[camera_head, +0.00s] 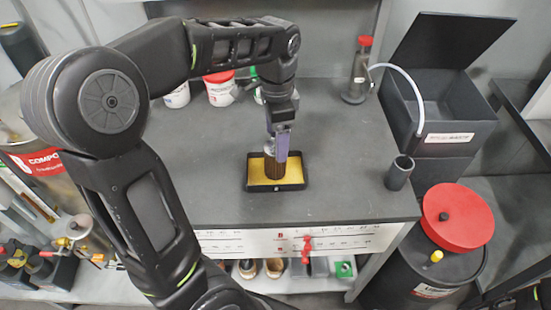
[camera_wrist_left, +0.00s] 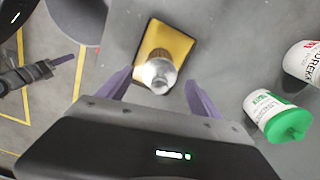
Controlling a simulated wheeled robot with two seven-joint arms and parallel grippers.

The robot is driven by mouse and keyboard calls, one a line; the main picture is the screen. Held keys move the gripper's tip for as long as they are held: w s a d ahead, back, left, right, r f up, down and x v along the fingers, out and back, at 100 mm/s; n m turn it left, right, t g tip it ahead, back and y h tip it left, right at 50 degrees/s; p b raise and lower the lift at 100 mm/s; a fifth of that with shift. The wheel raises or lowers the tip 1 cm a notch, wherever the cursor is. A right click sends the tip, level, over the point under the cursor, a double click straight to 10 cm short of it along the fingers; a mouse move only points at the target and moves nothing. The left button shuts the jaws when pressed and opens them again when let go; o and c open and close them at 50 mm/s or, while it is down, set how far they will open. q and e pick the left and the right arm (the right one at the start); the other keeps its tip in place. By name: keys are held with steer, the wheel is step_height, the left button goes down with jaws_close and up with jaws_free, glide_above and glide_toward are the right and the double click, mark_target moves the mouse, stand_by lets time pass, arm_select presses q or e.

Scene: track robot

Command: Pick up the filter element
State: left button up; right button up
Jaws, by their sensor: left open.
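The filter element (camera_head: 274,170) is a brown, ribbed upright cylinder. It stands in a shallow black tray with a yellow inside (camera_head: 258,178) on the grey bench. In the left wrist view its shiny metallic top (camera_wrist_left: 159,73) shows against the yellow tray floor (camera_wrist_left: 178,42). My left gripper (camera_head: 278,150) points down over the tray, its purple fingers partly hiding the element. In the left wrist view the open fingers (camera_wrist_left: 158,80) lie on either side of the element, with gaps showing; contact is not visible.
A dark open cup (camera_head: 399,173) stands right of the tray. A red-topped bottle (camera_head: 357,72) and an open black bin (camera_head: 440,125) stand behind it. White containers, one with a green cap (camera_wrist_left: 288,124), stand at the back. The bench around the tray is clear.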

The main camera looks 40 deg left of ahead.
arm_select(q)
step_height(320, 180, down, 5)
steer(key=shift+s+f+p, duration=0.1)
steer(key=shift+s+p, duration=0.05)
steer(key=shift+p, duration=0.35)
steer(key=shift+c, duration=0.4)
steer(key=c, duration=1.4)
steer(key=shift+c, duration=0.2)
step_height(320, 180, up, 10)
steer(key=shift+r+b, duration=0.1)
steer(key=shift+b, duration=0.3)
